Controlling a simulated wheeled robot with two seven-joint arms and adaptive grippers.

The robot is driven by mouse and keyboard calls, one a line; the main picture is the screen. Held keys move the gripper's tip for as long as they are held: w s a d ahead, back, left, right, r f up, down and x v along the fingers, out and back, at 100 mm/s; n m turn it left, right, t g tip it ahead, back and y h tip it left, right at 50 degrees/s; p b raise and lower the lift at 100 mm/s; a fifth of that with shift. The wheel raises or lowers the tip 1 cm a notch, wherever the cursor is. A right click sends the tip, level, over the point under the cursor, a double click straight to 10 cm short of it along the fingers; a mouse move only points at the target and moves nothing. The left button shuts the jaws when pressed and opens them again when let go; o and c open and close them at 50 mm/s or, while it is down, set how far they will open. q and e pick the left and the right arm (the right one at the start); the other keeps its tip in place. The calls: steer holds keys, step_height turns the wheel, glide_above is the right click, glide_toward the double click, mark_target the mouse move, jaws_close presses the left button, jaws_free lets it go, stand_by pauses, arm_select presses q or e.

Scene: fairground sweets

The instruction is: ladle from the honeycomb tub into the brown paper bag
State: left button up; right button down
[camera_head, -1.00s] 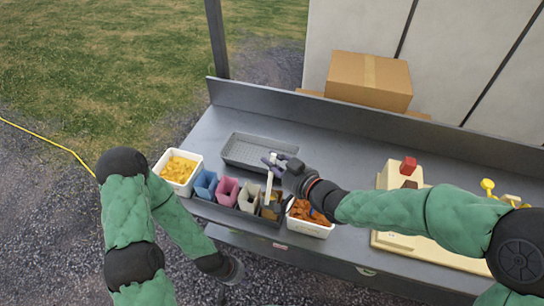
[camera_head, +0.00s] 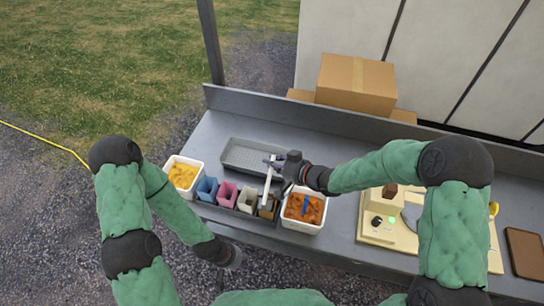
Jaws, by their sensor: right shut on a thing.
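My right gripper (camera_head: 284,172) is shut on the pale handle of a ladle (camera_head: 268,185), which hangs down steeply. Its lower end is at the brown paper bag (camera_head: 266,213), the rightmost bag in a row; whether the bowl is inside or above it, and what it holds, is too small to tell. A white tub (camera_head: 291,222) of orange-brown pieces, with a blue piece in it, stands just right of the bag. Another white tub (camera_head: 170,182) holds yellow pieces at the left. My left gripper (camera_head: 234,260) is low, in front of the counter; its fingers are unclear.
A blue bag (camera_head: 206,190), a pink bag (camera_head: 227,194) and a pale bag (camera_head: 249,200) stand left of the brown one. Behind them is a grey tray (camera_head: 240,145). A cream scale-like unit (camera_head: 380,230) with a green light is at right. Cardboard boxes (camera_head: 355,85) are behind the counter's back edge.

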steer(key=w+d+f+m+g+p, duration=0.1)
steer(key=w+f+m+g+p, duration=0.2)
steer(key=f+p, duration=0.4)
steer(key=shift+w+d+m+g+y+p, duration=0.4)
steer(key=shift+w+p, duration=0.85)
steer(key=shift+p, duration=1.75)
steer(key=shift+r, duration=0.1)
